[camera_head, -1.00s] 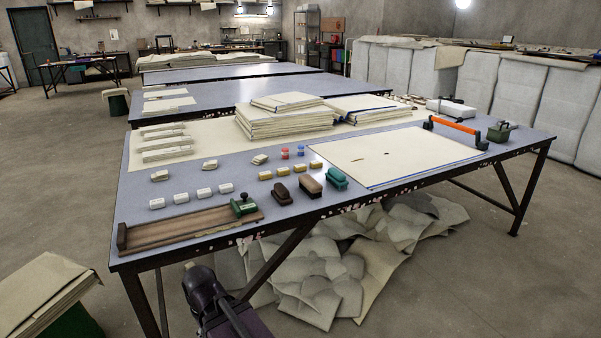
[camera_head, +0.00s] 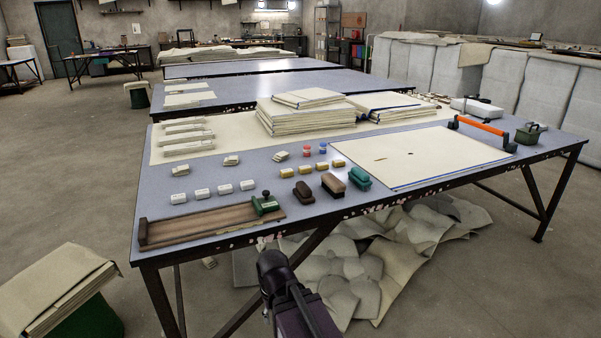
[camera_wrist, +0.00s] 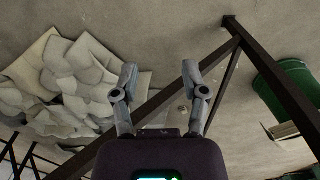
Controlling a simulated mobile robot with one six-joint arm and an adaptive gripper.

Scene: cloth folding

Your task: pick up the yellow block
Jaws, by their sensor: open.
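Several small yellow blocks stand in a short row on the near half of the grey-blue table (camera_head: 232,255). The leftmost yellow block (camera_head: 287,174) is just behind a dark brown brush (camera_head: 304,192), and the rightmost yellow block (camera_head: 337,164) is near the large cream sheet. My gripper (camera_wrist: 160,72) is open and empty in the wrist view, its two fingers apart. My arm shows at the bottom of the head view, in front of the table's near edge and well short of the blocks. No yellow block shows in the wrist view.
White blocks (camera_head: 202,194), a wooden board with a green tool (camera_head: 265,204), a tan brush (camera_head: 332,185) and a teal brush (camera_head: 359,177) lie near the blocks. Crumpled cloth (camera_head: 345,270) lies under the table. Dark table legs (camera_wrist: 228,65) cross the wrist view.

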